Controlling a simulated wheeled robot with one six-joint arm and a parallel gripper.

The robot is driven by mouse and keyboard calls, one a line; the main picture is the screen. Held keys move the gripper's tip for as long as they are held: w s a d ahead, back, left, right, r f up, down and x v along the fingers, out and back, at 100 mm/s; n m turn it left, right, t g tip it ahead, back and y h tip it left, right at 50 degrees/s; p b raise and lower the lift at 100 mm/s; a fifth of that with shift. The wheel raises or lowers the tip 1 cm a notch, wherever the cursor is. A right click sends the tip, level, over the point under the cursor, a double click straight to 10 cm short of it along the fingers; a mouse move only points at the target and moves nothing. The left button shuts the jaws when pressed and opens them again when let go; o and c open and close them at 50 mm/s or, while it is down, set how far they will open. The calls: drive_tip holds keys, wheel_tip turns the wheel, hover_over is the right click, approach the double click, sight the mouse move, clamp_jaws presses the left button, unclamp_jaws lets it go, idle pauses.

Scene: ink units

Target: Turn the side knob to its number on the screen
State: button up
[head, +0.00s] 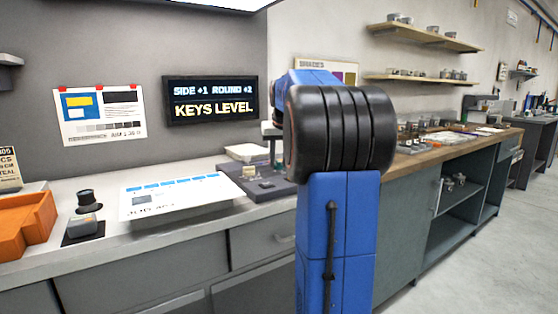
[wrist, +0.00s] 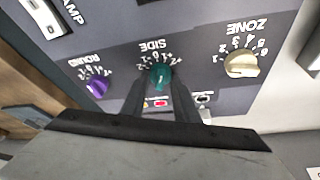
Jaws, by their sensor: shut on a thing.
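The teal side knob (wrist: 160,77) sits on a dark grey panel (wrist: 205,28) in the wrist view, under the label SIDE, which appears upside down. A ring of small numbers surrounds it; I cannot tell its exact setting. My gripper (wrist: 161,85) is shut on this knob, with one dark finger on each side. In the head view the black screen (head: 210,101) on the wall reads "SIDE +1 ROUND +2" and below it "KEYS LEVEL". My own arm hides the gripper and the knob there.
A purple knob (wrist: 97,87) labelled ROUND is left of the gripper, and a cream knob (wrist: 241,64) labelled ZONE is right. A small red light (wrist: 160,103) shows between the fingers. On the bench are a white sheet (head: 180,195) and an orange tray (head: 25,225).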

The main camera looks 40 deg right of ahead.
drive_tip(key=shift+m+h, duration=0.3)
drive_tip(key=shift+m, duration=0.4)
drive_tip(key=o, duration=1)
drive_tip(key=shift+o, duration=0.2)
drive_tip(key=shift+a+r, duration=0.1)
drive_tip(key=v, duration=1.7)
drive_tip(key=shift+r, duration=0.15)
drive_tip(key=shift+w, duration=0.15)
